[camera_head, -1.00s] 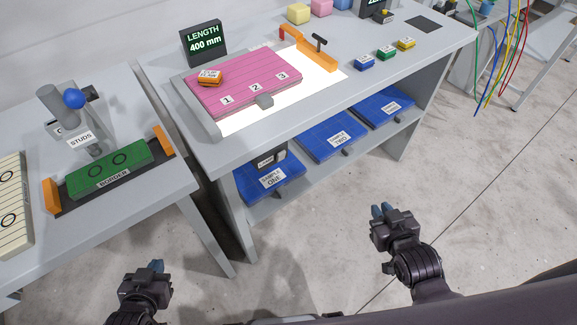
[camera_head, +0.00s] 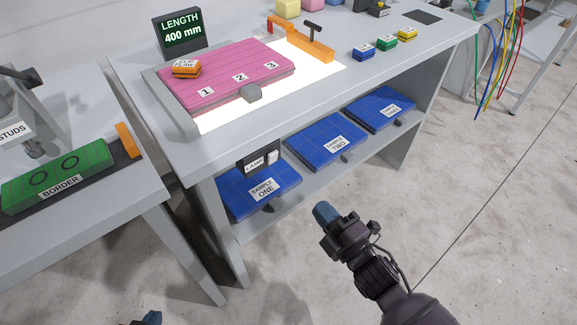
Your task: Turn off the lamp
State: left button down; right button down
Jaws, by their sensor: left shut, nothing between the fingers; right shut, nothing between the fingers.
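A dark switch box labelled LAMP (camera_head: 254,166) with a white rocker (camera_head: 272,157) is under the front edge of the middle table, above the sample one panel. The panel on the tabletop glows bright white (camera_head: 326,72) around the pink quilt piece (camera_head: 225,72). My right gripper (camera_head: 325,212) is shut and empty, in front of the shelf, lower right of the switch and apart from it. My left gripper (camera_head: 152,318) shows only its blue fingertips at the bottom edge; it is shut and the rest is out of frame.
Blue panels sample one (camera_head: 235,205), two (camera_head: 318,140) and three (camera_head: 385,108) lie on the lower shelf (camera_head: 300,200). A left bench (camera_head: 110,225) holds a green border block (camera_head: 60,175). Floor in front is clear.

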aim_at(276, 156)
pick_arm(q)
jog(key=shift+s+f, duration=0.1)
jog(key=shift+s, duration=0.25)
pick_arm(e)
jog(key=shift+s+a+r+n+y, duration=0.15)
jog(key=shift+r+n+y, duration=0.15)
jog(key=shift+n, duration=0.55)
jog(key=shift+s+a+r+n+y, duration=0.15)
jog(key=shift+n+y, duration=0.25)
jog(key=shift+n, duration=0.45)
pick_arm(q)
jog(key=shift+f+b, duration=0.55)
jog(key=shift+b, duration=0.05)
pick_arm(e)
jog(key=x, duration=1.4)
jog(key=shift+d, duration=0.1)
jog(key=shift+r, duration=0.1)
